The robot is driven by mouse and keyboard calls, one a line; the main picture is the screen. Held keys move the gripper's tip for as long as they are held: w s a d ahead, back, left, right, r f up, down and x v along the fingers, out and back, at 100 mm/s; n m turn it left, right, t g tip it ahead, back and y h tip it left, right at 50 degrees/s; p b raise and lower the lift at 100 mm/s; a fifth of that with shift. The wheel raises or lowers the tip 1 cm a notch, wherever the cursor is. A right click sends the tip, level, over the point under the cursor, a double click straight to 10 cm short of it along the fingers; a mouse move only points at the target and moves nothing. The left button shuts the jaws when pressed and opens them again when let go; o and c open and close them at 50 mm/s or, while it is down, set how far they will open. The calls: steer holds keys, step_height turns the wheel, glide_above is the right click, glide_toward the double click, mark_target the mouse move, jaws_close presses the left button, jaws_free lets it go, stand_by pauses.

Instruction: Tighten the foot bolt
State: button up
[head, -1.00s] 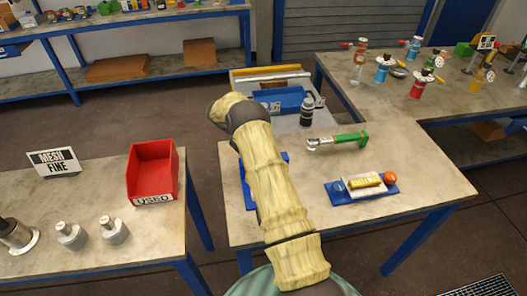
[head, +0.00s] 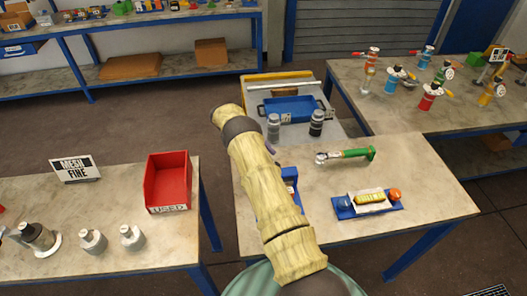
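No foot bolt can be made out in this view. A wrench-like tool with a green handle (head: 357,153) and a metal head lies on the middle bench, right of my arm. Grey flanged metal vessels stand on the left bench: a larger one (head: 38,238) lies nearest the left edge, with two smaller ones (head: 93,241) (head: 132,237) to its right. My arm, in a yellowish sleeve, rises from the bottom centre and bends away near the middle bench's left edge. My gripper is hidden behind the arm, so its fingers and anything in them do not show.
Valves (head: 431,97) stand at right.

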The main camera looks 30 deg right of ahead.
steer(key=shift+p+v, duration=0.6)
steer(key=shift+v, duration=0.4)
steer(key=shift+f, duration=0.1)
steer(key=shift+s, duration=0.15)
